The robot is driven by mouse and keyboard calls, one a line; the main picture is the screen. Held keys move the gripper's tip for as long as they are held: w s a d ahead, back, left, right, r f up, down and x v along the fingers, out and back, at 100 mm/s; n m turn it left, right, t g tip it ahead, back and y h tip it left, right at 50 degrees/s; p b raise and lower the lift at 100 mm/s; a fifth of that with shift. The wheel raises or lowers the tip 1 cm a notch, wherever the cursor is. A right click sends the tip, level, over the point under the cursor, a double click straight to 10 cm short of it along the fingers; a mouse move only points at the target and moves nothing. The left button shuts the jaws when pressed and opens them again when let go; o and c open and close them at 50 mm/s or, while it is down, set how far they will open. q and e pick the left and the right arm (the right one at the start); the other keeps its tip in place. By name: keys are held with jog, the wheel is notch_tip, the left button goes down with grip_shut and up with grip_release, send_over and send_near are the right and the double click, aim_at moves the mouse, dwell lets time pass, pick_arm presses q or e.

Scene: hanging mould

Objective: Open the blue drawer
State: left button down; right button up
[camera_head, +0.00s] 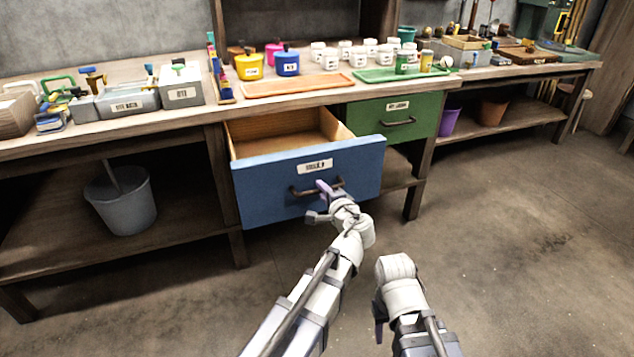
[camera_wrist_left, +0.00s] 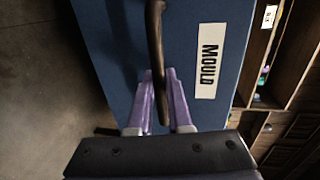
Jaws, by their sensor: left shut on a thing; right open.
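The blue drawer (camera_head: 262,192) stands pulled out from under the workbench, and its empty-looking wooden inside (camera_head: 285,132) shows from above. A white label on its front reads "MOULD" in the left wrist view (camera_wrist_left: 208,60). My left gripper (camera_head: 328,188) is at the drawer's dark handle (camera_head: 300,194). In the left wrist view its purple fingers (camera_wrist_left: 163,100) are shut around the handle bar (camera_wrist_left: 156,45), one on each side. My right gripper (camera_head: 380,318) hangs low in front, apart from the drawer and pointing down; its fingertips are barely visible.
A green drawer (camera_head: 370,122) is shut to the right. The bench top holds an orange tray (camera_head: 297,86), a green tray (camera_head: 400,73), pots and boxes. A grey bucket (camera_head: 120,200) stands on the lower shelf at left. The floor (camera_head: 510,250) at right is clear.

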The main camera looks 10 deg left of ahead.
pick_arm(q)
jog(key=shift+f+v, duration=0.2)
jog(key=shift+v, duration=0.8)
jog(key=c, duration=0.8)
grip_release()
jog(key=shift+c, duration=0.2)
jog(key=shift+s, duration=0.1)
